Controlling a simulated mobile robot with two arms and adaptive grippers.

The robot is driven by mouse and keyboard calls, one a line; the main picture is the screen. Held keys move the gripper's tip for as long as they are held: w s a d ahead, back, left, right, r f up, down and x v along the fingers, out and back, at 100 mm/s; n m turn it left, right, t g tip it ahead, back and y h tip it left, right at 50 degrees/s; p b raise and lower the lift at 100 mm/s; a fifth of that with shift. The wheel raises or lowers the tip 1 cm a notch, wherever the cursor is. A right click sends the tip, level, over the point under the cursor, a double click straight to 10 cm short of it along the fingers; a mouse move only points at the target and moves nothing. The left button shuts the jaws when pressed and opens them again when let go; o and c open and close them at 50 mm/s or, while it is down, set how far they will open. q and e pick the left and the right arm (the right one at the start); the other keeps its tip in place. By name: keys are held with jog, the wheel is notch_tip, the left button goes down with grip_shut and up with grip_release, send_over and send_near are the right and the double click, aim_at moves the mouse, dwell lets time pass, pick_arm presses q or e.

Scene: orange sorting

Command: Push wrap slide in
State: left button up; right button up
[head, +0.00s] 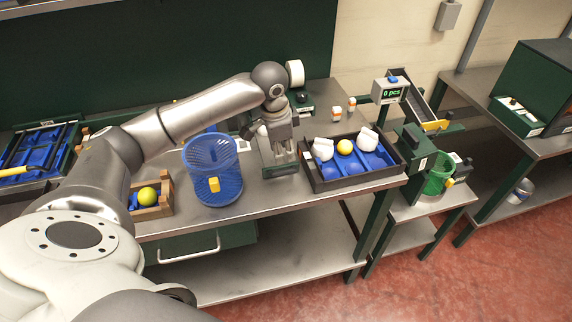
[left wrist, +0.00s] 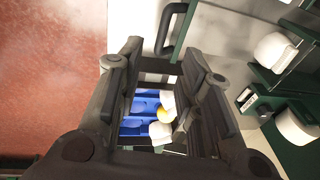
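I cannot single out a wrap slide with certainty. A small dark green frame with a pale, glassy front (head: 281,170) stands on the bench directly under my left gripper (head: 284,153). The gripper points down at it, and its fingers hide part of the frame; whether they touch cannot be told. In the left wrist view, the two fingers (left wrist: 165,105) are apart. A dark bar handle (left wrist: 176,28) shows above the fingers. My right gripper is not in view.
Left are a blue basket (head: 212,160) and a wooden crate (head: 152,212) with a yellow-green fruit. A counter display (head: 391,91) stands behind right. Little bench is free between them.

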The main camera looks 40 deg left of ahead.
aim_at(288, 170)
pick_arm(q)
jog(key=shift+g+y, duration=0.5)
jog(key=shift+y, duration=0.2)
jog(key=w+f, duration=0.1)
jog(key=f, duration=0.2)
jog(key=w+f+p, duration=0.1)
jog(key=f, duration=0.2)
jog(key=f+p, duration=0.1)
jog(key=f, duration=0.2)
jog(key=shift+w+d+f, duration=0.1)
jog(key=shift+w+d, duration=0.05)
jog(key=shift+w, duration=0.25)
grip_shut()
